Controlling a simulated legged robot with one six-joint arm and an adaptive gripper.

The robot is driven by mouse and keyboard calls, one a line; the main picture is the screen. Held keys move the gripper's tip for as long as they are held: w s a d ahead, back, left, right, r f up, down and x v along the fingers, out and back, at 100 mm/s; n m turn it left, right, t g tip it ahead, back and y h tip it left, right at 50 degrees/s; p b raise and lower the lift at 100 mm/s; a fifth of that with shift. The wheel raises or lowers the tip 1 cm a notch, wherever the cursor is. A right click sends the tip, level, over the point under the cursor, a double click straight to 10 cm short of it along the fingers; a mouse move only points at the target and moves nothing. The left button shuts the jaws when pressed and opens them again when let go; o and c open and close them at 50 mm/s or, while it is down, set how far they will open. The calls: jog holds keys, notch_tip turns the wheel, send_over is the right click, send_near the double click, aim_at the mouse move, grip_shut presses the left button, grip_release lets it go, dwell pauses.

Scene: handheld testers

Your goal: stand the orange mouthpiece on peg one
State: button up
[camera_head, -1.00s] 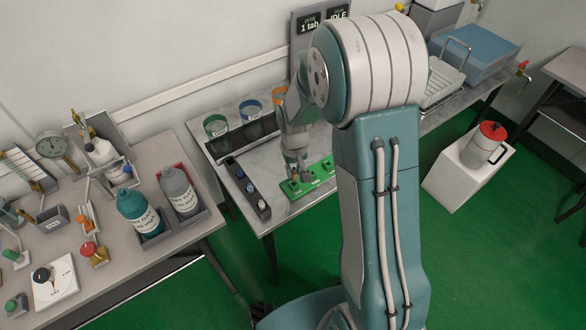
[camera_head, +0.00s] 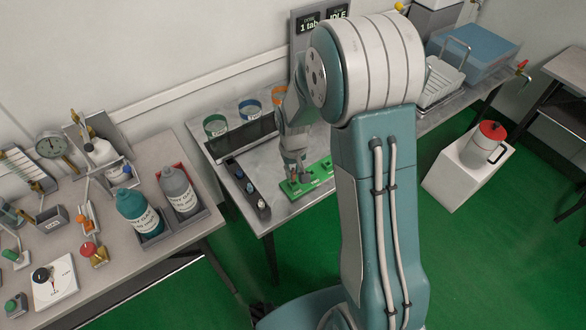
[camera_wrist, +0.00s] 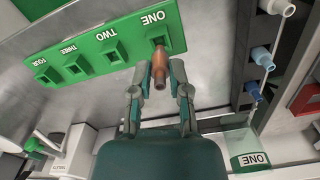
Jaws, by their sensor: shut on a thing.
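A green peg board shows in the wrist view (camera_wrist: 75,42), with square pegs beside the labels ONE, TWO, THREE and FOUR. In the head view the board (camera_head: 321,172) lies on the metal bench. My gripper (camera_wrist: 161,73) is shut on the orange mouthpiece (camera_wrist: 160,76), a brownish-orange tube between the fingertips. The mouthpiece overlaps peg one (camera_wrist: 157,39) in the wrist view; I cannot tell whether it sits around the peg or above it. In the head view my gripper (camera_head: 296,174) is at the board's left end, and the mouthpiece is not clearly seen.
A dark rack with blue and white mouthpieces (camera_head: 248,189) stands just left of the board. Labelled cups (camera_head: 215,126) stand behind, with an orange-rimmed one partly behind my arm. A separate left table holds bottles (camera_head: 137,210) and instruments.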

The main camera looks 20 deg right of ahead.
jog(key=shift+f, duration=1.25)
jog(key=o, duration=0.8)
jog(key=shift+c, duration=0.2)
jog(key=shift+r, duration=0.1)
notch_tip(320, 180, up, 11)
jog(key=shift+w+f, duration=0.1)
jog(key=shift+r, duration=0.45)
